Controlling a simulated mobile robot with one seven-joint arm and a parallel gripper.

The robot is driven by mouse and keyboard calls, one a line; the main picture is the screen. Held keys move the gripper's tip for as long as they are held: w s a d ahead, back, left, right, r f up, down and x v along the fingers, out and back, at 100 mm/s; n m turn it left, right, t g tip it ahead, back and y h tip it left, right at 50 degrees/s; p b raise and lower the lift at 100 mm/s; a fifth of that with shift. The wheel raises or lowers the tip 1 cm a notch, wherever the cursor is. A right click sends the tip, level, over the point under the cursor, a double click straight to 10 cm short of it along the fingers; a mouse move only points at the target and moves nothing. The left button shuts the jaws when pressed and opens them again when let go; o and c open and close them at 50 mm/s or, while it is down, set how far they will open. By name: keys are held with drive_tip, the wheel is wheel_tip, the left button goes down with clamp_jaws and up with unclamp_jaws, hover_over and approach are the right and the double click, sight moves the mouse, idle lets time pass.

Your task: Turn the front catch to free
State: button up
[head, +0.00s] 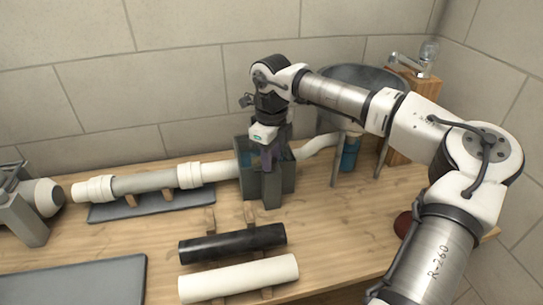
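A dark grey clamp block (273,188) stands on the wooden bench, around the right part of the white and grey pipe run (150,183). My gripper (268,165) points down at this block from above, close to its top front. Its fingers are dark and small against the grey block, so I cannot tell whether they are open or shut or touch anything. I cannot clearly make out the front catch; the gripper and block hide or blend with that area.
A black pipe (233,243) and a white pipe (239,279) lie on wooden supports in front. A grey mat (75,282) is at front left, a grey machine (27,205) at far left. A round grey basin (358,78) and a wooden block (414,100) stand behind right.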

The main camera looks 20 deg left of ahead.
drive_tip(key=o, duration=0.4)
drive_tip(key=shift+c, duration=0.2)
wheel_tip(320, 180, up, 14)
drive_tip(key=b, duration=0.1)
drive_tip(key=shift+f, duration=0.1)
idle(0.4)
